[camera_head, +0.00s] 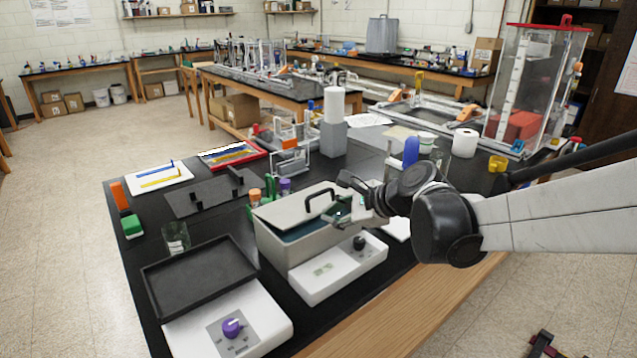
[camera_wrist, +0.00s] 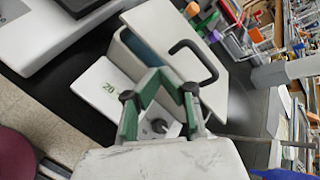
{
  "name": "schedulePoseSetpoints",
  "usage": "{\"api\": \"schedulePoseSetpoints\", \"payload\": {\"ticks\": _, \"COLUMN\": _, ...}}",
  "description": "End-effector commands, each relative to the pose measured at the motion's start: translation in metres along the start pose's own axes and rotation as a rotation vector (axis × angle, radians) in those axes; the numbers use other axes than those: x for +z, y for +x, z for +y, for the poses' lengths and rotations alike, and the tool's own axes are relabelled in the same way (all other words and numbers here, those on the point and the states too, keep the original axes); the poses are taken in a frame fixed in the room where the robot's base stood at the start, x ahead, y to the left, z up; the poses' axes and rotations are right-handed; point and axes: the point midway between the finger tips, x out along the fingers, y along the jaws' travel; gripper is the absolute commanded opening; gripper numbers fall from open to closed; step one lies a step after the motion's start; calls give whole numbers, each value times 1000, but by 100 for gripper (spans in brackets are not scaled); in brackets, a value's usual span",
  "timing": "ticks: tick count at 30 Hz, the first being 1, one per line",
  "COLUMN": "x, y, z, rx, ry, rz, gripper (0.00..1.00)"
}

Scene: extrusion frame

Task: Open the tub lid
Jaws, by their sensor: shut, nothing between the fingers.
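My gripper (camera_head: 345,212) is over the tub's right end, close to the handle. In the wrist view, the gripper (camera_wrist: 163,76) has its green fingers drawn together and empty, in front of the lid (camera_wrist: 165,25) and beside the handle (camera_wrist: 200,62). I cannot tell whether the fingertips touch the lid.
A balance with a dark tray (camera_head: 200,275) and purple knob stands to the near left. Orange- and purple-capped bottles (camera_head: 284,188) stand behind the tub. A white cylinder on a grey block (camera_head: 333,130) is farther back. A blue-topped item (camera_head: 411,150) stands behind my arm.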

Motion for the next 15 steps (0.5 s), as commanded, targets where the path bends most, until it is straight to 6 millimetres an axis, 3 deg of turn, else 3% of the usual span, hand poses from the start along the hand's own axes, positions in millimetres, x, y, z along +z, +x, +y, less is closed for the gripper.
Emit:
{"api": "schedulePoseSetpoints", "payload": {"ticks": 4, "x": -14, "y": 2, "z": 7, "rx": -180, "ry": 327, "rz": -152, "gripper": 0}}
{"api": "schedulePoseSetpoints", "payload": {"ticks": 9, "x": -28, "y": -16, "z": 10, "rx": -334, "ry": 655, "rz": -321, "gripper": 0}}
{"api": "schedulePoseSetpoints", "payload": {"ticks": 15, "x": -37, "y": -33, "z": 12, "rx": -416, "ry": 855, "rz": -434, "gripper": 0}}
